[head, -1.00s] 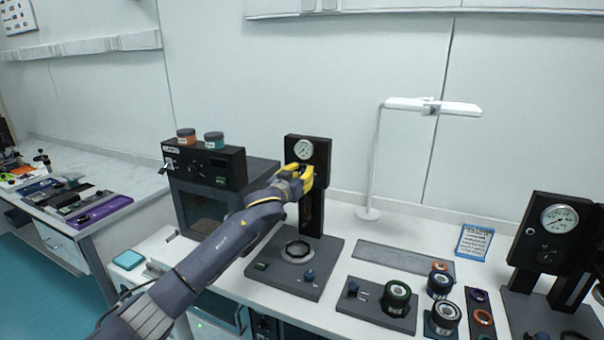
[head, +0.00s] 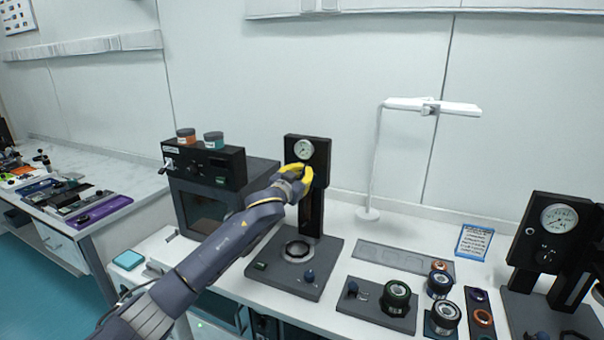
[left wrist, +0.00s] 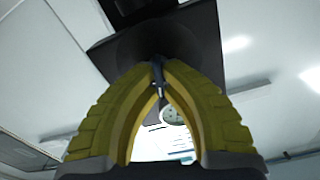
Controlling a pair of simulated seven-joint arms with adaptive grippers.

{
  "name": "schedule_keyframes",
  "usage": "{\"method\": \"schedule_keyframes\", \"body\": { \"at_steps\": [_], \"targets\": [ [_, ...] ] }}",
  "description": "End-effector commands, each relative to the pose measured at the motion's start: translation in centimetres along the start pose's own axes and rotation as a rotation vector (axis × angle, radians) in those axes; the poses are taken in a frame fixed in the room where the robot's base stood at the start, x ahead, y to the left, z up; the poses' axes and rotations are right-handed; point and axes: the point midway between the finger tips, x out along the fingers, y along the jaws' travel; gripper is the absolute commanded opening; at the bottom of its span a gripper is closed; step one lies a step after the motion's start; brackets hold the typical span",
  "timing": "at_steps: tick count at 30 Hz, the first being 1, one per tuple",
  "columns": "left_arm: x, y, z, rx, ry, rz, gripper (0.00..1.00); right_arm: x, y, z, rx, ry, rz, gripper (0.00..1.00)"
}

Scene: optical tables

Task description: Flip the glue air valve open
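The black gauge stand (head: 312,211) at the middle of the bench has a round white dial (head: 303,148) near its top. My left gripper (head: 306,172), with yellow fingers, is at the front of its head, just below the dial. In the left wrist view, the fingers come together around a small dark lever (left wrist: 157,78), which I take as the air valve handle. A dial (left wrist: 173,115) shows through the gap between the fingers. In the head view the fingers hide the lever, so its angle is unclear. My right gripper is not in view.
A black-fronted oven unit (head: 205,168) with two jars on top stands left of the stand. A second gauge stand (head: 555,240) is at the right. A white lamp (head: 378,160), a blue card (head: 474,242) and several dark round parts lie between them.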

Motion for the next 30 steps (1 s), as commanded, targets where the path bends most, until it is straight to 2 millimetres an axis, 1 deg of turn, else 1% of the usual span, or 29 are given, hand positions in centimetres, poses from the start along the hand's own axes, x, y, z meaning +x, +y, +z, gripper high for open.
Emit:
{"method": "schedule_keyframes", "body": {
  "at_steps": [30],
  "targets": [
    [0.01, 0.78, 0.43, 0.958, -0.001, -0.001, 0.00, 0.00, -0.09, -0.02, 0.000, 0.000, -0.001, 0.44]
  ]
}}
